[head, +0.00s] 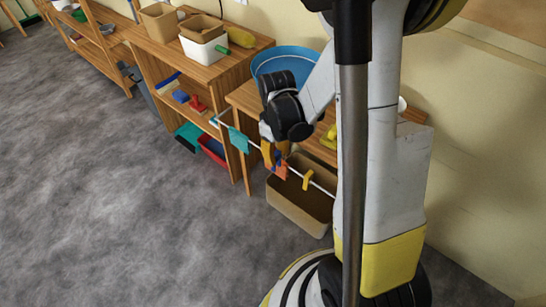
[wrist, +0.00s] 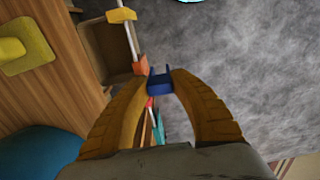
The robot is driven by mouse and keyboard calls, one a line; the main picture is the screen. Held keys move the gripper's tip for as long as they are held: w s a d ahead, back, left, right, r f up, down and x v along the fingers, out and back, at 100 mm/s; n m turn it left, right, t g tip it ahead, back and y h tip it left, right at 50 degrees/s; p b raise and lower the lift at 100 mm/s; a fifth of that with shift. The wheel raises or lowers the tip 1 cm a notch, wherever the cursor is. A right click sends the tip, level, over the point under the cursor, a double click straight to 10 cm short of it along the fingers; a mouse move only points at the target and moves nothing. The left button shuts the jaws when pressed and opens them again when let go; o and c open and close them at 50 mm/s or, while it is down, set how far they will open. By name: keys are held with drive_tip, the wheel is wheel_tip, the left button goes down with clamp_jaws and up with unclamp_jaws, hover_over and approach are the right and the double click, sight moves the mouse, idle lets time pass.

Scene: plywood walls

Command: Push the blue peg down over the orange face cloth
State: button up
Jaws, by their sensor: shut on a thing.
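A thin white rail (head: 322,188) runs along the front of the wooden furniture. A small orange face cloth (head: 279,171) hangs on it; it also shows in the wrist view (wrist: 140,65). My gripper (head: 271,160) is at the rail, beside the orange cloth. In the wrist view its two yellow fingers (wrist: 163,79) are closed on the blue peg (wrist: 160,85). The peg appears close to the cloth's edge and the rail; I cannot tell whether it touches them. A yellow peg (head: 307,180) sits farther right on the rail. A teal cloth (head: 238,140) hangs to the left.
A tan bin (head: 296,210) stands on the floor under the rail. A blue basin (head: 286,60) stands on the wooden table behind my gripper. Brushes (head: 197,104) lie on the shelf at left, above a teal tray (head: 188,136). The grey floor in front is clear.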

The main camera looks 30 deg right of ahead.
hover_over(285, 163)
drive_tip(key=shift+p, duration=0.3)
drive_tip(key=shift+f+b, duration=2.25)
drive_tip(key=shift+f, duration=0.7)
drive_tip(key=o, duration=0.8)
drive_tip(key=shift+o, duration=0.2)
wheel_tip(285, 163, up, 12)
